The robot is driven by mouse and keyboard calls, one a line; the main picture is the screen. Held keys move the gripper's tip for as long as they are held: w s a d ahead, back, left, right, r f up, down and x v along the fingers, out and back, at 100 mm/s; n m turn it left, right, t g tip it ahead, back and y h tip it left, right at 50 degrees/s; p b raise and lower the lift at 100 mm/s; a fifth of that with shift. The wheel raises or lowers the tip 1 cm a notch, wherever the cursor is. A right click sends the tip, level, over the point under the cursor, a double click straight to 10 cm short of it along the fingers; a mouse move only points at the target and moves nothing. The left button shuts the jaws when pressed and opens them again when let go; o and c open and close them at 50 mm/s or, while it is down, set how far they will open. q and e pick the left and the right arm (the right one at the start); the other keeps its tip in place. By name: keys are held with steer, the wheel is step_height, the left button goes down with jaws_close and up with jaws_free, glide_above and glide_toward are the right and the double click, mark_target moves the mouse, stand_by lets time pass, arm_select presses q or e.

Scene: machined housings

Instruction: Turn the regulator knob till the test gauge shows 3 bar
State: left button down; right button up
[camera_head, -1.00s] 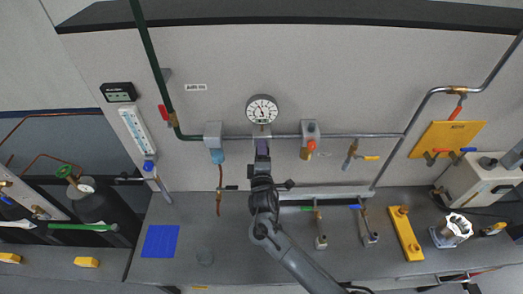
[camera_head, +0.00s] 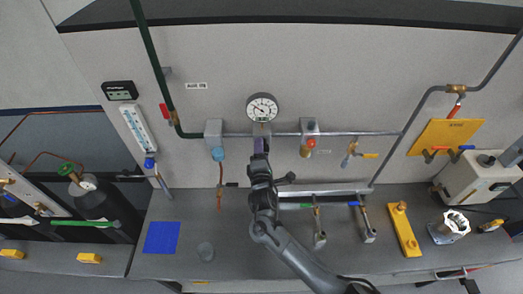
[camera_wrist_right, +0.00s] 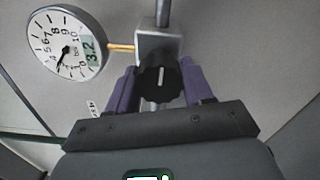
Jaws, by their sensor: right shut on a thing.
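The round white test gauge (camera_head: 262,108) sits on the wall panel above the regulator. In the right wrist view the test gauge (camera_wrist_right: 68,45) has a dark needle and a green digital window that appears to read 3.2. The black regulator knob (camera_wrist_right: 160,80) has a white line and sits under a grey block. My right gripper (camera_wrist_right: 158,88) has its purple fingers on both sides of the knob, shut on it. In the head view my right gripper (camera_head: 261,146) hides the knob. My left gripper is not in view.
Along the pipe are a left grey block with a light-blue knob (camera_head: 217,154), a red-topped fitting (camera_head: 311,143) and a yellow-handled valve (camera_head: 369,155). A yellow bar (camera_head: 405,230) lies right.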

steer(key=shift+a, duration=0.1)
steer(key=o, duration=1)
steer(key=shift+s, duration=0.15)
steer(key=s+b, duration=0.1)
steer(key=s, duration=0.9)
steer(key=shift+s, duration=0.25)
